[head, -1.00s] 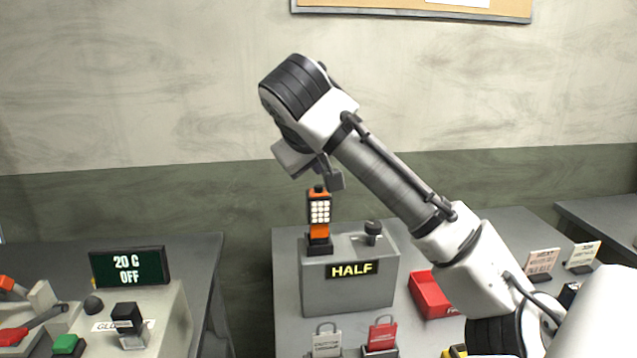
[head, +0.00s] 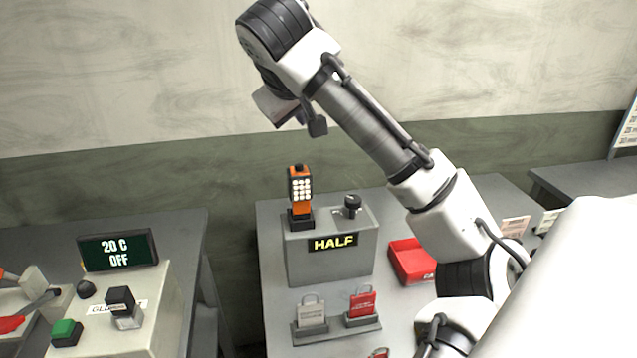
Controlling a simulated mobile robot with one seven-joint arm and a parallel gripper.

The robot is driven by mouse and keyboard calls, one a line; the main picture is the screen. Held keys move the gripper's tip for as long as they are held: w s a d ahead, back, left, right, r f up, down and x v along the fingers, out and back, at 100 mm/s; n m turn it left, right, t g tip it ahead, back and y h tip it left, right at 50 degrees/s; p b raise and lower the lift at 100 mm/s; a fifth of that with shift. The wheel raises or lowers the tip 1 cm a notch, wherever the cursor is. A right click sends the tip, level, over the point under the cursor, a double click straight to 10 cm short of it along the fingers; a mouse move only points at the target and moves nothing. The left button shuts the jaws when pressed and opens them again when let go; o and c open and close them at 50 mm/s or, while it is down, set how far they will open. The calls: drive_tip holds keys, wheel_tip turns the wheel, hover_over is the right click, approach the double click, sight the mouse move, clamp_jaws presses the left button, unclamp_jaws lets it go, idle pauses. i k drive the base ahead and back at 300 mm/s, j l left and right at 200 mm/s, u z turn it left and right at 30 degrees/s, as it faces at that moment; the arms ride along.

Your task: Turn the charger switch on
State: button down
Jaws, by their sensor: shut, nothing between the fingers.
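The charger (head: 330,262) is a grey box on the middle bench, with a lit display (head: 333,242) reading HALF on its front. A black knob-like switch (head: 351,206) stands on the right of its top. An orange lamp (head: 301,190) with a grid of white lights stands upright in a black holder on the left of the top. My gripper (head: 312,124) is above the lamp, well clear of it and of the switch. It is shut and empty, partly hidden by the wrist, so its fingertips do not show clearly.
A left bench has a control box (head: 160,285) with a display reading 20 C OFF (head: 118,249), a green button (head: 66,332) and levers. A red tray (head: 412,262) is right of the charger.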

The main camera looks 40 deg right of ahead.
sight(353, 202)
drive_tip(key=z, duration=1.2)
